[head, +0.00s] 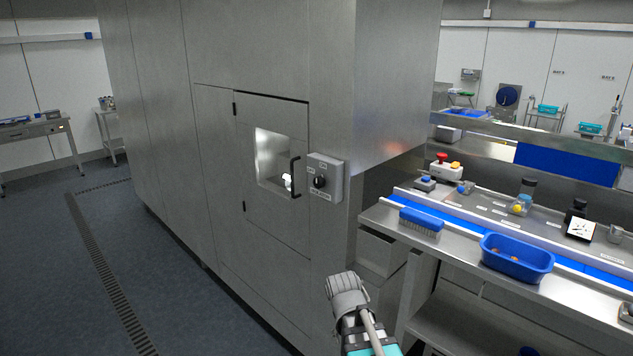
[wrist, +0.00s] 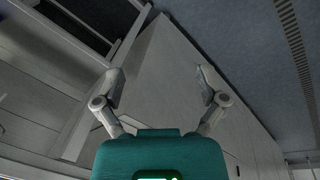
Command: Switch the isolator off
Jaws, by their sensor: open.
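The isolator (head: 333,166) is a grey box on the front of the tall steel cabinet, right of a small door. Its black rotary knob (head: 320,182) faces out, with small labels around it that are too small to read. I cannot tell which way the knob points. Part of my arm shows at the bottom of the head view, below the isolator and apart from it. In the wrist view my gripper (wrist: 161,82) is open, with its two fingers spread and nothing between them. The isolator does not show in the wrist view.
The cabinet door has a lit window (head: 271,160) and a black handle (head: 295,177) close left of the isolator. On the right, a bench holds a blue brush (head: 421,220), a blue tub (head: 516,268) and a red-button box (head: 444,168). The floor (head: 60,270) on the left is clear.

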